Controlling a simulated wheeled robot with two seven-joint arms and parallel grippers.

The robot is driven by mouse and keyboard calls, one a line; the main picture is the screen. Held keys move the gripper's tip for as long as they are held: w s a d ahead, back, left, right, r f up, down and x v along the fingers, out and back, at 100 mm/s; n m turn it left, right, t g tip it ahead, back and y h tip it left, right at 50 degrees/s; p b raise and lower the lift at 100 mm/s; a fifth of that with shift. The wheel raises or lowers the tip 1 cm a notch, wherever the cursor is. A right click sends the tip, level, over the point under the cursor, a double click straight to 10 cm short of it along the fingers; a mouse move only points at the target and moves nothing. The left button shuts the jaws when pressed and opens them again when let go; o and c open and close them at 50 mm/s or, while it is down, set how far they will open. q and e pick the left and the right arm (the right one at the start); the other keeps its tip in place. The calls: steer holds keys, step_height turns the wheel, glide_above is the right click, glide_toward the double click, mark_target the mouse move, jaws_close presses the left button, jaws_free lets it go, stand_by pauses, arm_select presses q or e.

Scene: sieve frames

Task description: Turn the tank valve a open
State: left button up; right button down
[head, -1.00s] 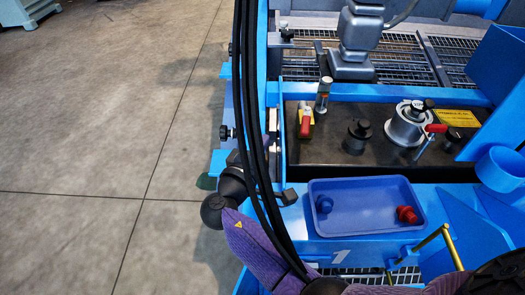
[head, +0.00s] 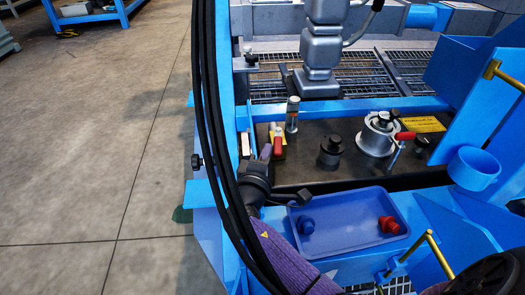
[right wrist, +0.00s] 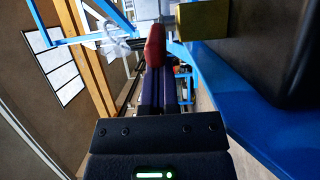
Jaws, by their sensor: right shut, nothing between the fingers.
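A second red handle (head: 404,136) sits further right, beside a round metal fitting. I cannot tell from a label which is valve a. My right gripper (head: 266,153) is shut and empty, just left of the left red handle. In the right wrist view, the shut purple fingers (right wrist: 158,78) point at the red handle (right wrist: 155,45), beside a yellow block (right wrist: 205,20). Whether they touch is unclear.
A blue tray (head: 350,240) with a blue knob (head: 307,225) and a red knob (head: 388,225) lies in front of the tank top. A black cap (head: 331,153) stands between the valves. Black cables cross the view at left. Blue frame panels rise at right.

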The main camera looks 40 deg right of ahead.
steer(key=shift+s+d+r+n+t+y+p, duration=0.4)
steer(key=shift+s+d+r+n+t+p, duration=0.05)
steer(key=shift+s+r+n+t+p, duration=0.1)
steer(key=shift+s+d+f+n+t+y, duration=0.15)
steer(key=shift+d+f+n+t+y, duration=0.1)
steer(key=shift+t+y, duration=0.2)
steer(key=shift+f+y, duration=0.1)
steer(key=shift+y, duration=0.15)
arm_select(q)
steer(key=shift+s+r, duration=0.5)
steer(key=shift+r, duration=0.4)
arm_select(e)
steer(key=shift+f, duration=0.1)
steer(key=p+v, duration=0.3)
steer(key=v, duration=0.6)
steer(key=shift+s+a, duration=0.4)
steer(key=shift+a, duration=0.05)
arm_select(q)
steer(key=v, duration=0.2)
steer(key=shift+w+a+r, duration=0.1)
steer(key=shift+w+r, duration=0.15)
steer(key=shift+w, duration=0.05)
arm_select(e)
steer(key=shift+f, duration=0.15)
